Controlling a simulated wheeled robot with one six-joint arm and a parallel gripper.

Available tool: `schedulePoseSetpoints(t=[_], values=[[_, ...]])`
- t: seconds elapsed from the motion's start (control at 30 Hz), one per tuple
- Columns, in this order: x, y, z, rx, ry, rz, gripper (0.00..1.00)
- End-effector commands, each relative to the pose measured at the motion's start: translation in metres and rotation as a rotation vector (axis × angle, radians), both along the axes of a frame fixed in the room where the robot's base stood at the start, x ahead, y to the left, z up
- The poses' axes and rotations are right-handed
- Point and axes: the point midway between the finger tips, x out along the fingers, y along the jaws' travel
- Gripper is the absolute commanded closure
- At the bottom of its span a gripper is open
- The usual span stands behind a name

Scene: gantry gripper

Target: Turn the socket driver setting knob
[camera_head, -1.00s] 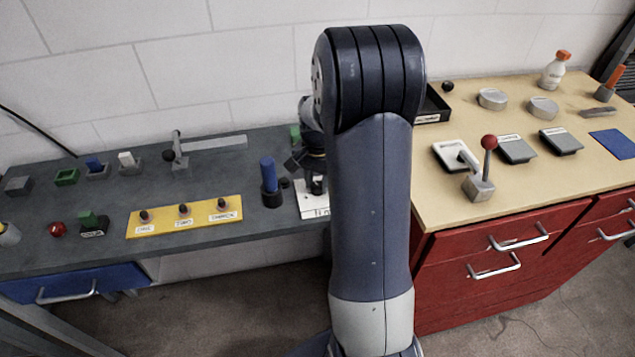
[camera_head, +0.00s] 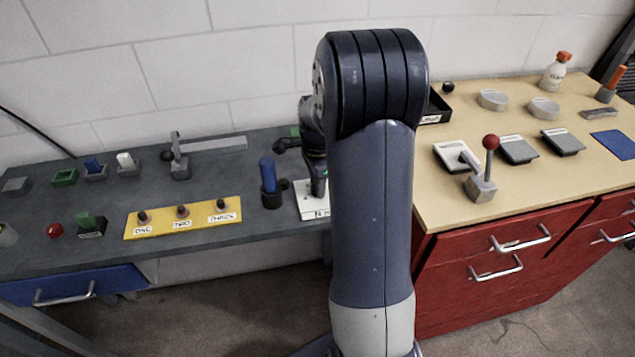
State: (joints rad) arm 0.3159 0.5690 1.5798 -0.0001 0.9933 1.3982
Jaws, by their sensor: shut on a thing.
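A white labelled plate (camera_head: 309,204) lies on the grey bench just left of my upright arm, which covers its right side. My gripper (camera_head: 318,190) points down over this plate and shows only in part behind the arm. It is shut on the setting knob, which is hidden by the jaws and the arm. The label on the plate is too small and too covered to read.
A blue peg in a black holder (camera_head: 270,188) stands close left of the plate. A yellow panel with three knobs (camera_head: 160,226) is further left. At right, a lever with a red ball (camera_head: 482,178) stands on the tan bench.

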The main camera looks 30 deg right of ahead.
Motion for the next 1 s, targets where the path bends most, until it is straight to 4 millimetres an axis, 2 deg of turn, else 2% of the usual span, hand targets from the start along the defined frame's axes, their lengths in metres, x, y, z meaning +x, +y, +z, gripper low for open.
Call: schedulePoseSetpoints(t=[0.23, 0.7, 0.73, 0.97, 1.0], values=[[0.0005, 0.0, 0.0005, 0.0, -0.002, -0.061, 0.92], [0.0005, 0.0, 0.0006, 0.0, -0.002, -0.072, 0.92], [0.0006, 0.0, 0.0007, 0.0, -0.002, -0.072, 0.67], [0.0003, 0.0001, 0.0004, 0.0, -0.001, -0.071, 0.48], [0.0003, 0.0001, 0.0003, 0.0, -0.001, -0.071, 0.48]])
